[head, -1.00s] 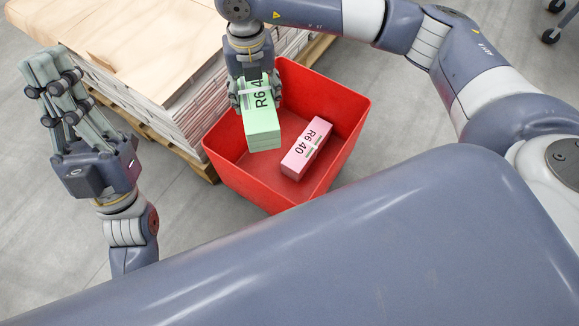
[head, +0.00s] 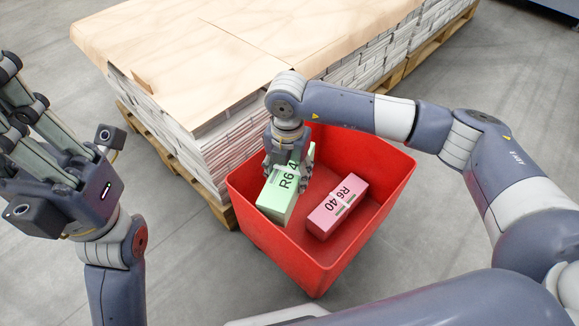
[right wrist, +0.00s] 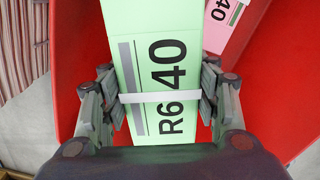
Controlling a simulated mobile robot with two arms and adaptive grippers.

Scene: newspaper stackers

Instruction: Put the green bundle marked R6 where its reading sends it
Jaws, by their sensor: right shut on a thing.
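The green bundle (head: 275,200) is inside the red bin, near its left wall. In the right wrist view the green bundle (right wrist: 150,20) reads R6 40 and has a white band around it. My right gripper (head: 289,165) is shut on the green bundle, with a finger on each side of it; it also shows in the right wrist view (right wrist: 160,100). Whether the bundle touches the bin floor I cannot tell. A pink bundle (head: 322,220), marked R6 40, lies on the floor of the red bin (head: 290,250). My left gripper (head: 25,115) is raised at the left, away from the bin, its fingers apart and empty.
A pallet stack of newspapers (head: 215,155) topped with a brown sheet (head: 180,60) stands just behind and left of the bin. The grey floor (head: 200,270) around the bin is clear.

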